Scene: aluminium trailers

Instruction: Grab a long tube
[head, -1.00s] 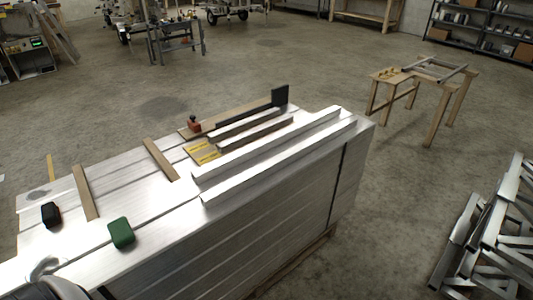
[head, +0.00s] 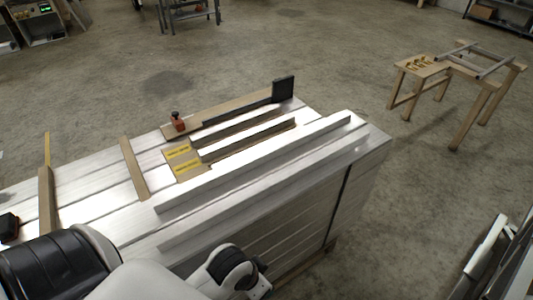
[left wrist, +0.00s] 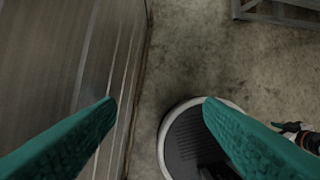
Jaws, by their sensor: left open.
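Two long silver tubes lie side by side along the near part of the metal-topped stack in the head view, a rear tube (head: 255,164) and a front tube (head: 262,194). My left arm comes in from the lower left, and its gripper does not show there. In the left wrist view my left gripper (left wrist: 160,100) is open and empty, with its green fingers wide apart. It is over the floor beside the stack's side wall, and no tube is between the fingers. A small part at the right edge (left wrist: 298,134) looks like my right gripper, but its jaws are unclear.
The stack (head: 270,230) also carries wooden strips (head: 134,167), a red-and-black item (head: 178,122), yellow-labelled pieces (head: 184,160) and a dark upright block (head: 283,88). A wooden bench (head: 470,82) stands at the right. Metal frames (head: 487,246) are at the lower right. Floor between is clear.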

